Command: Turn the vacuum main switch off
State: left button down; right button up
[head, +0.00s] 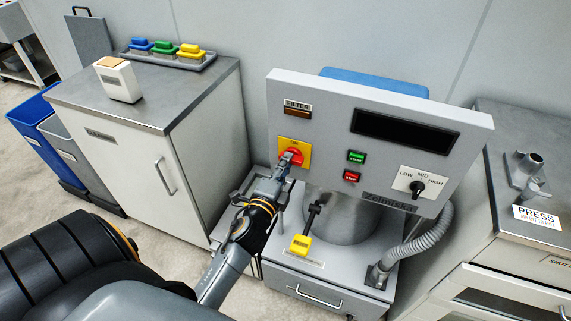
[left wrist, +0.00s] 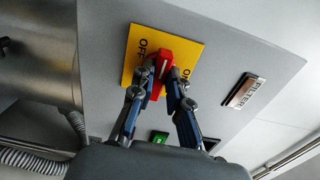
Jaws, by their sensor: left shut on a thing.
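The vacuum main switch is a red rotary handle (left wrist: 174,58) on a yellow plate (left wrist: 133,55) marked OFF and ON. In the head view the yellow plate (head: 303,149) sits on the left side of the grey front panel (head: 330,110), with the red handle (head: 293,154) partly hidden by my gripper. My left gripper (head: 286,163) is at the switch. In the left wrist view its two fingers (left wrist: 160,82) are shut on the red handle, one on each side. The handle lies between the OFF and ON markings in that view. My right gripper is not in view.
The panel also carries a FILTER indicator (head: 298,109), green (head: 356,157) and red (head: 351,176) buttons, a dark display (head: 404,131) and a LOW-MID-HIGH knob (head: 417,187). A grey hose (head: 425,240) runs at the right.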

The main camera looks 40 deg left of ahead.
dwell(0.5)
pick_arm(q)
jog(key=c, duration=1.3)
grip_release()
jog(key=shift+s, duration=0.1)
jog(key=v, duration=0.7)
jog(key=shift+s, duration=0.15)
